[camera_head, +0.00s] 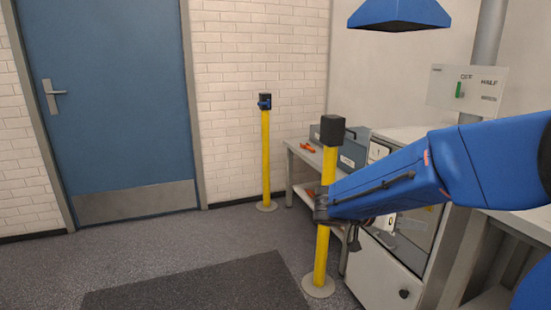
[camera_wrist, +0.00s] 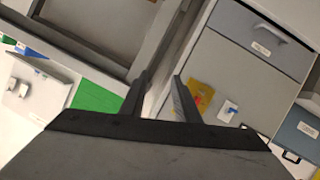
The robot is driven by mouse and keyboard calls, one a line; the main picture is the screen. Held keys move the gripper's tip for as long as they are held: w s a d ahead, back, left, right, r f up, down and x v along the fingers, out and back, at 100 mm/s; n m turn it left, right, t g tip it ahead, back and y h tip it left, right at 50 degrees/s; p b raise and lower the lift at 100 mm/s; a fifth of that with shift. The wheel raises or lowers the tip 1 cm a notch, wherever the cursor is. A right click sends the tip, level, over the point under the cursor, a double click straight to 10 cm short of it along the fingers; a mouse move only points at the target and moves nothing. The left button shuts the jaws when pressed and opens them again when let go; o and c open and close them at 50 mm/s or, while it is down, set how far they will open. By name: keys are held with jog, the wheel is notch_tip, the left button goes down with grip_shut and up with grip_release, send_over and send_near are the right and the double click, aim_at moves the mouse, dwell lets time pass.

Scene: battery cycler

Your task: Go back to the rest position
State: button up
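My gripper (camera_wrist: 163,76) shows at the bottom middle of the wrist view. Its two dark fingers stand apart with a gap between them, and nothing is held in the gap. In the head view my blue arm reaches in from the right edge, and its dark wrist end lies in front of the near yellow post (camera_head: 328,170). The fingers cannot be made out clearly in the head view.
A far yellow post (camera_head: 265,150) stands by the brick wall. A bench (camera_head: 298,150) and a white cabinet (camera_head: 385,270) stand below and behind my arm. A blue hood (camera_head: 398,14) hangs above. Floor is free on the left, before the blue door (camera_head: 115,100).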

jog(key=s+a+f+n+y, duration=0.1)
jog(key=s+f+n+y, duration=0.3)
jog(key=s, duration=0.6)
jog(key=s+a+f+n+y, duration=0.1)
jog(key=s+f+n+y, duration=0.15)
jog(key=s+y, duration=0.5)
jog(key=s+a+n+t+y, duration=0.2)
jog(key=s+a+n, duration=0.3)
jog(key=s+a, duration=0.1)
jog(key=shift+a+r+t, duration=0.3)
jog(key=shift+r, duration=0.15)
